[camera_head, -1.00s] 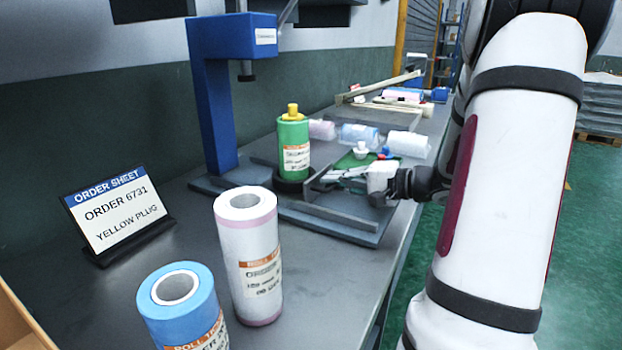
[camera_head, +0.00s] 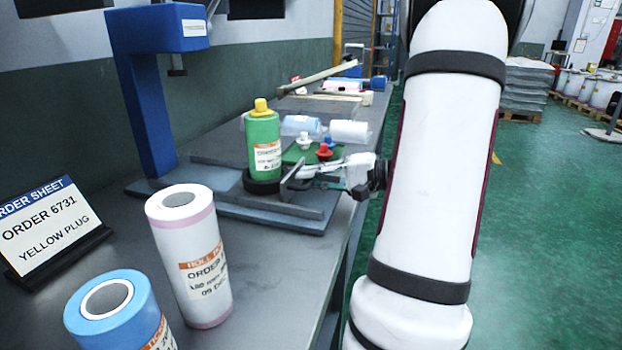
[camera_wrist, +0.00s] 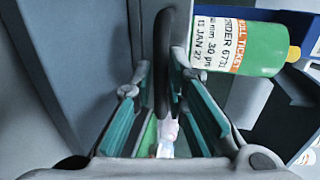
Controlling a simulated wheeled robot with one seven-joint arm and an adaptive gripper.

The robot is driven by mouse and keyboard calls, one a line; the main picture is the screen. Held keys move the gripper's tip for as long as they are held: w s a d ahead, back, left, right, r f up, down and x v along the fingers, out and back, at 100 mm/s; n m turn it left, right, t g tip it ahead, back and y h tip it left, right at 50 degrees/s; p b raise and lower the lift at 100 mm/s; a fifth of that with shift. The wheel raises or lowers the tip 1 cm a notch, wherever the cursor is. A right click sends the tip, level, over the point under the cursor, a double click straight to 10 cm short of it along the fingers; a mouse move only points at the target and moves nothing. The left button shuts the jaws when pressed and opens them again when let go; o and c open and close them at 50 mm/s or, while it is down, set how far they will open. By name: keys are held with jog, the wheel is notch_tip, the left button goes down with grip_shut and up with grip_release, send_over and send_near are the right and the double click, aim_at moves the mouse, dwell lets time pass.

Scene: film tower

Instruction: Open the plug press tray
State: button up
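The plug press is a blue frame (camera_head: 140,90) on a grey base. A grey tray (camera_head: 275,210) with a low front rail lies at its foot. A green roll (camera_head: 262,145) with a yellow plug (camera_head: 262,107) stands upright in a black round seat (camera_head: 262,187); the roll also shows sideways in the wrist view (camera_wrist: 255,45). My gripper (camera_head: 305,178) is low at the tray's right end, beside an upright grey plate (camera_head: 291,178). Contact cannot be told.
A white roll (camera_head: 190,255) and a blue roll (camera_head: 118,315) stand on the near bench. An order sheet (camera_head: 45,225) reads yellow plug. Red, white and blue plugs (camera_head: 323,152) lie on a green mat beyond my gripper. Wrapped rolls (camera_head: 348,131) and sticks lie farther back.

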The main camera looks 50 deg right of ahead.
jog(key=shift+o, duration=0.7)
jog(key=v, duration=1.2)
